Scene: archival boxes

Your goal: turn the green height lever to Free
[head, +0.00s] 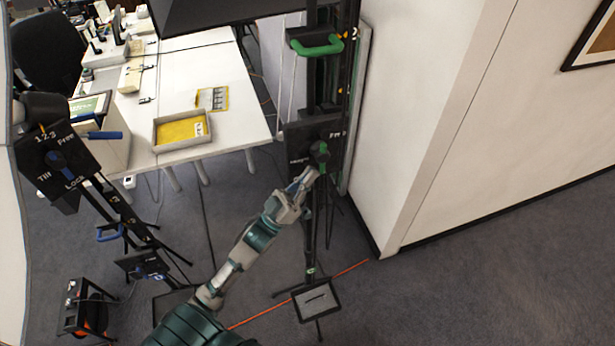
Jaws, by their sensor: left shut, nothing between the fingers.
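The green height lever (320,151) sits on a black panel (300,141) on a dark upright stand. The panel carries white lettering, partly covered; "Free" is partly readable at its upper right. The lever's exact pointing is too small to tell. My left gripper (311,174) reaches up from below, its fingers shut and empty. Its tips are just below the lever in the picture; I cannot tell whether they touch it. My right gripper is not in view.
A green handle (318,46) is higher on the stand. A white wall (410,130) stands close on the right. A second stand with a blue-lever panel (58,165) is at left. A white table (225,75) with a yellow-lined tray (182,146) is behind. An orange cable (265,314) crosses the floor.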

